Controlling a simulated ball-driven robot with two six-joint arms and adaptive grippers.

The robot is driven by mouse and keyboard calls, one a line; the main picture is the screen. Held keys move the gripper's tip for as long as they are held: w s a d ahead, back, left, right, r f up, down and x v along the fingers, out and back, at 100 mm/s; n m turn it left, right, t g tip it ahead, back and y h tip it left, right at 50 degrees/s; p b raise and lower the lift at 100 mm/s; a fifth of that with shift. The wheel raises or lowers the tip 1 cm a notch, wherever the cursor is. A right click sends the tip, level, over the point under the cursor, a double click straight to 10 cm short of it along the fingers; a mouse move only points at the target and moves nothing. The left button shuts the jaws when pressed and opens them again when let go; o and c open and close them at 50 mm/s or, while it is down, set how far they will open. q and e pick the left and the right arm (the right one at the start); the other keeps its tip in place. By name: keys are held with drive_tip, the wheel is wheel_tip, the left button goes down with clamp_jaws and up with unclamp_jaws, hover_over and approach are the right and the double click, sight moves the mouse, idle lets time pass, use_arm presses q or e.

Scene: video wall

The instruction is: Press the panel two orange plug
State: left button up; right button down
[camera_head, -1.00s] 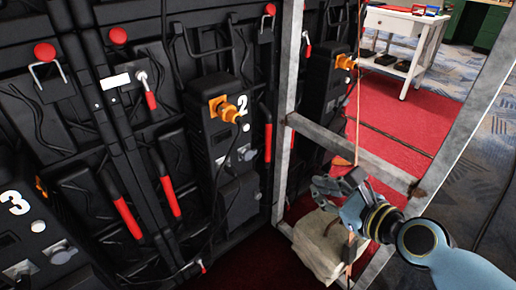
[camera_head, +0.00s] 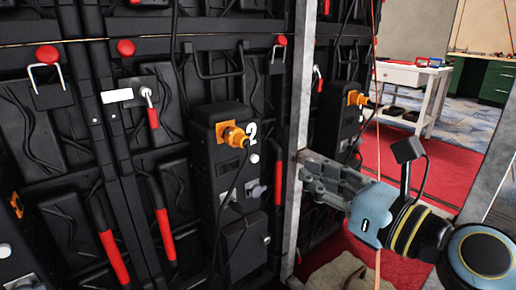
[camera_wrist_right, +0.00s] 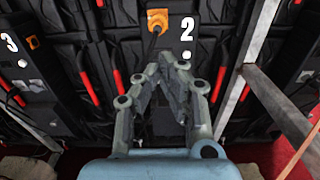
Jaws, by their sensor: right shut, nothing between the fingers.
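The orange plug (camera_head: 233,135) of panel two sits in its orange socket on the black box marked with a white 2 (camera_head: 252,131). A black cable hangs from it. It also shows at the top of the right wrist view (camera_wrist_right: 157,18). My right gripper (camera_head: 306,178) is shut and empty. In the head view it is to the right of the plug and lower, in front of the metal frame post. In the right wrist view the fingers (camera_wrist_right: 168,60) point up toward the panel, below the plug. My left gripper is not in view.
A grey metal frame (camera_head: 297,100) stands right of panel two. Another orange plug (camera_head: 356,98) is on a box beyond it. Red handles (camera_head: 165,233) line the black wall. A white table (camera_head: 410,77) stands at the back right. A beige sack (camera_head: 345,272) lies below.

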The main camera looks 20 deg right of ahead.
sight(249, 143)
drive_tip(key=b+x, duration=0.1)
drive_tip(key=x, duration=1.2)
drive_tip(key=shift+f+b, duration=0.15)
drive_tip(key=shift+b, duration=0.15)
drive_tip(key=shift+w+a, duration=0.1)
drive_tip(key=shift+w, duration=0.25)
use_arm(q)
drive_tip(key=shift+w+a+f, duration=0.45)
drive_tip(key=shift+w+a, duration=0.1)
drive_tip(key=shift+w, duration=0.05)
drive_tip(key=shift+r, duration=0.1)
use_arm(e)
drive_tip(key=shift+w, duration=0.1)
